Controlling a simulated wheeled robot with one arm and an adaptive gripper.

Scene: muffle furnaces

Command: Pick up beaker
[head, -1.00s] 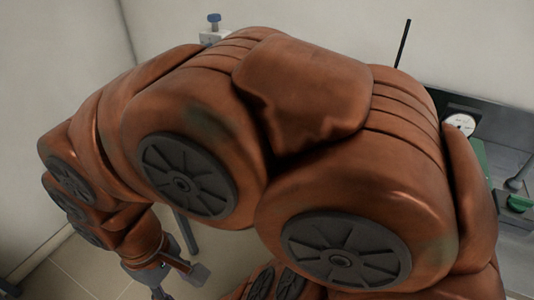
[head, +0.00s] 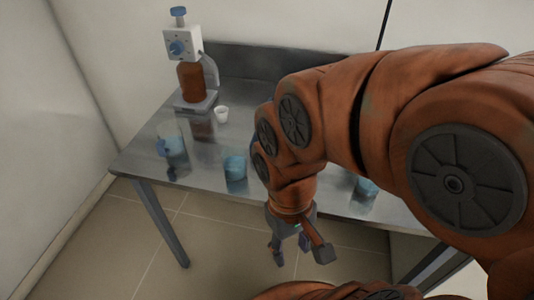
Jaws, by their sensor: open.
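Several glass vessels with blue contents stand on the steel table. One clear beaker (head: 171,146) is near the table's left edge. A smaller blue beaker (head: 235,168) stands near the front edge, left of my arm. Another blue beaker (head: 367,188) is right of my arm and partly hidden by it. I cannot tell which beaker the task means. My gripper (head: 291,250) points down in front of the table's front edge, apart from all the beakers. It is open, with nothing seen between its fingers.
The steel table (head: 205,176) has a raised back edge. The tiled floor (head: 135,235) in front is clear.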

